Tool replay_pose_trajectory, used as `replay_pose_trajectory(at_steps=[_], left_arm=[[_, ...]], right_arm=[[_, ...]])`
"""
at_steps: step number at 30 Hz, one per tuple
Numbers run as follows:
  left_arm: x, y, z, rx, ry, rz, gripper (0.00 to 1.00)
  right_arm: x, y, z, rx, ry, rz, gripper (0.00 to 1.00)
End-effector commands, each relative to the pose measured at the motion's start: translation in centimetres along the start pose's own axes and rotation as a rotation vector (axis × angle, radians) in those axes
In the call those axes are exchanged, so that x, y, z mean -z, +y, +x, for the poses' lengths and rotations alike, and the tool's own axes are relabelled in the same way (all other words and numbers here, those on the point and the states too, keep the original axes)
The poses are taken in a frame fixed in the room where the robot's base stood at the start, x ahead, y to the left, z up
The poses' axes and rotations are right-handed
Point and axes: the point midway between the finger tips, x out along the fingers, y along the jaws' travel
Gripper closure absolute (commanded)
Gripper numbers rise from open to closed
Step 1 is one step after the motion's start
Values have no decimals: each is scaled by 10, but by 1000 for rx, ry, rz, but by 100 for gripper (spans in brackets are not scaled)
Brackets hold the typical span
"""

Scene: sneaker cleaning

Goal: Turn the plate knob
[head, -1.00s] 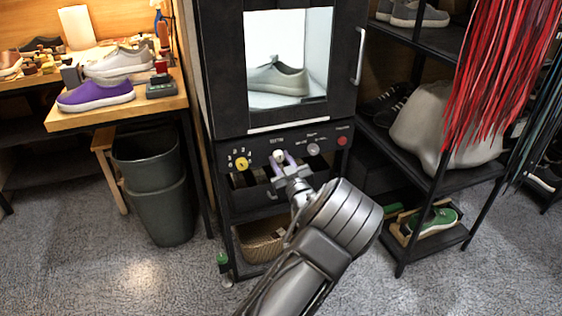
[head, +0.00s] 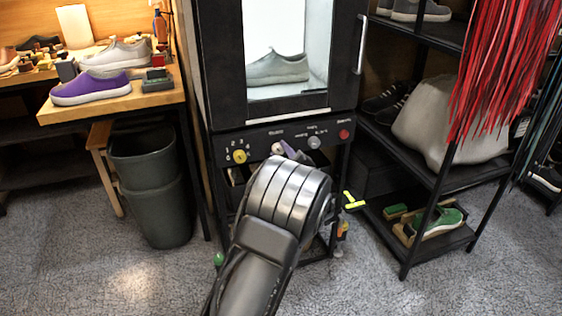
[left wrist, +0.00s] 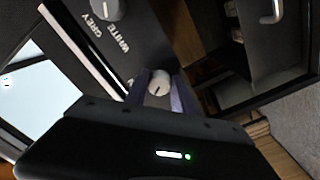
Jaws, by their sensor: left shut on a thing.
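A black cabinet's front panel (head: 285,133) carries several round knobs below a lit window. The pale knob (head: 277,148) in the middle of the panel is the one at my left gripper (head: 286,151); its label is too small to read. In the left wrist view the same knob (left wrist: 158,82), with a dark pointer mark, sits between the two purple-grey fingers of my left gripper (left wrist: 161,92), which is shut on it. My forearm and wrist hide most of the gripper in the head view. My right gripper is out of view.
A yellow knob (head: 239,156) is left of the held knob; a grey knob (head: 314,142) and a red button (head: 344,134) are right. A grey sneaker (head: 276,68) stands behind the window. A bin (head: 150,185) stands left, a shoe rack (head: 437,190) right.

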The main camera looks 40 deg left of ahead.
Motion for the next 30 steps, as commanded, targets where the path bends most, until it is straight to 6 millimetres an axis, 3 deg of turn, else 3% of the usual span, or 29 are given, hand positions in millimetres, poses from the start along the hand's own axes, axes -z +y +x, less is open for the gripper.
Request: replay_pose_trajectory(at_steps=[6, 23, 24, 30], left_arm=[[-2, -2, 0, 1, -1, -114, 100], [-1, 0, 0, 1, -2, -160, 100], [-1, 0, 0, 2, -2, -160, 69], [-1, 0, 0, 1, -1, -160, 52]], right_arm=[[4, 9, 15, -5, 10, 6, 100], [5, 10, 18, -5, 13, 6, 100], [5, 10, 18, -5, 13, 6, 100], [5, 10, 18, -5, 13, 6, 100]])
